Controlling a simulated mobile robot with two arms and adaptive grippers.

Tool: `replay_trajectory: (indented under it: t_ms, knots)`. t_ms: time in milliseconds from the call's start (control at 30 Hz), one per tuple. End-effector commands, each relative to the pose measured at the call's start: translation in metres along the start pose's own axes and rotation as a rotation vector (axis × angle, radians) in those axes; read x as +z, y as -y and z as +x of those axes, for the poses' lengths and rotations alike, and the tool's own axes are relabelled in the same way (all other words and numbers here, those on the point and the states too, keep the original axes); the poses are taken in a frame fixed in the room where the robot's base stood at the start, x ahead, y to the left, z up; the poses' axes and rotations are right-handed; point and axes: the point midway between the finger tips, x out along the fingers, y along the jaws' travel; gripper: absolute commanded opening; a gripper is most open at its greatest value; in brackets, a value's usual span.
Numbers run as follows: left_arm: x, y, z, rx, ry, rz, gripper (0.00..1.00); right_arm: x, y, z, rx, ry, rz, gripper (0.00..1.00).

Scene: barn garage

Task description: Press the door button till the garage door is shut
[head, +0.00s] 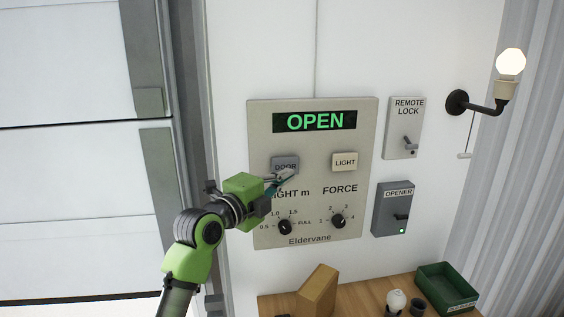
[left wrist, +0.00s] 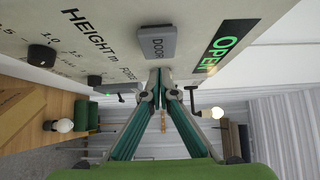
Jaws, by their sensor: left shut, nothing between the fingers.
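The grey DOOR button (head: 284,163) is on the wall panel (head: 262,225), left of the LIGHT button (head: 345,161). The panel display (head: 315,121) reads OPEN in green. My left gripper (head: 289,175) is shut and empty, its tips close to the lower right of the DOOR button in the head view. In the left wrist view the DOOR button (left wrist: 156,43) is just beyond the fingertips (left wrist: 161,76); contact cannot be made out. The garage door (head: 65,180) is at the left, with a bright gap (head: 80,306) under its lower edge. My right gripper is not in view.
Below the buttons are the height knob (head: 285,227) and force knob (head: 339,221). Right of the panel are the remote lock (head: 404,128), opener box (head: 392,209) and a lit wall lamp (head: 510,65). A wooden bench (head: 350,291) below holds a wooden block (head: 317,291) and a green bin (head: 447,289).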

Motion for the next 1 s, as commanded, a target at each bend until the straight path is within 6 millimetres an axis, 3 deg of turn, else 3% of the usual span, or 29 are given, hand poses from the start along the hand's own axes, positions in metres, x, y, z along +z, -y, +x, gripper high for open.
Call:
replay_trajectory:
  t_ms: [33, 200, 667, 1000]
  knots:
    - [0.005, 0.004, 0.005, 0.001, 0.000, -0.004, 0.00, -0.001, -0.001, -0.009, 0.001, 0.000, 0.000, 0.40]
    - [0.016, 0.002, 0.015, 0.000, 0.000, -0.001, 0.00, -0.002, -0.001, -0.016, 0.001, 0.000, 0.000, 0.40]
    - [0.019, 0.000, 0.018, -0.001, -0.001, 0.000, 0.00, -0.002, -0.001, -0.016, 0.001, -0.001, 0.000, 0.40]
    - [0.031, -0.005, 0.030, -0.001, -0.001, 0.005, 0.00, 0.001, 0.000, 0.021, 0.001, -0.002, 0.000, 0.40]
